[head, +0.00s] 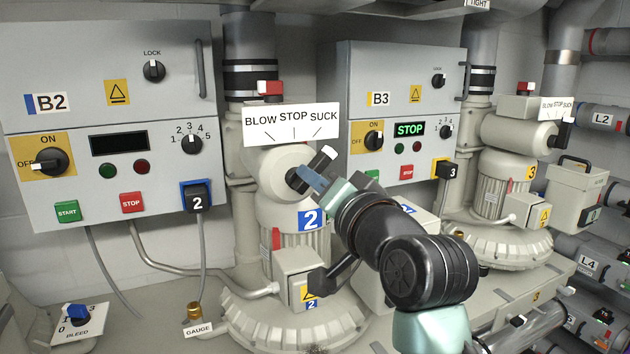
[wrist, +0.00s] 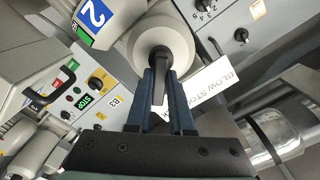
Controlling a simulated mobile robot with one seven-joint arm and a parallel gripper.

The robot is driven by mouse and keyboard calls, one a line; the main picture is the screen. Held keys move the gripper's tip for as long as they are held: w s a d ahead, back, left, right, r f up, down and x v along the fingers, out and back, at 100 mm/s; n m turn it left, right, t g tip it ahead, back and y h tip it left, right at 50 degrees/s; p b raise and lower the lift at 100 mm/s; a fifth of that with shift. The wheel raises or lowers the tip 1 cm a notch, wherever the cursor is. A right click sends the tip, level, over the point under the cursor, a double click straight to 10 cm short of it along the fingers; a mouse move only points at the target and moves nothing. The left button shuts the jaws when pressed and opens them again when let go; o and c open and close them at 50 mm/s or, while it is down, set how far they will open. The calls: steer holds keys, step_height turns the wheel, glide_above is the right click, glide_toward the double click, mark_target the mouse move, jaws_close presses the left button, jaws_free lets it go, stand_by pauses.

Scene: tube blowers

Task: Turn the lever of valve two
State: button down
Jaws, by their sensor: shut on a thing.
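The lever (head: 321,160) of valve two is a black bar with a white tip, on the rounded valve body (head: 268,163) marked with a blue number 2. It slants up and right, toward the SUCK side of the sign (head: 291,125) reading BLOW STOP SUCK. My gripper (head: 310,180) is at the lever, coming from the lower right. In the wrist view, the blue fingers of my gripper (wrist: 168,95) stand on both sides of the black lever (wrist: 160,82) and are shut on it. The fingers partly hide the lever and the sign there.
Control box B2 (head: 75,100) is on the left and box B3 (head: 365,80) behind my arm. Valve three (head: 520,135) with its own sign is at the right. A motor (head: 300,245) and a junction box (head: 298,275) stand below the valve, close to my arm.

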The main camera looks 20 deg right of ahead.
steer(key=shift+b, duration=0.3)
steer(key=shift+a+r+n+b, duration=0.1)
steer(key=shift+a+n+b, duration=0.15)
steer(key=shift+n+b, duration=1.7)
steer(key=shift+a+n+b, duration=0.2)
steer(key=shift+n+b, duration=1.2)
steer(key=shift+n, duration=0.95)
steer(key=c, duration=0.8)
jaws_free()
steer(key=shift+r, duration=0.1)
steer(key=shift+s, duration=0.15)
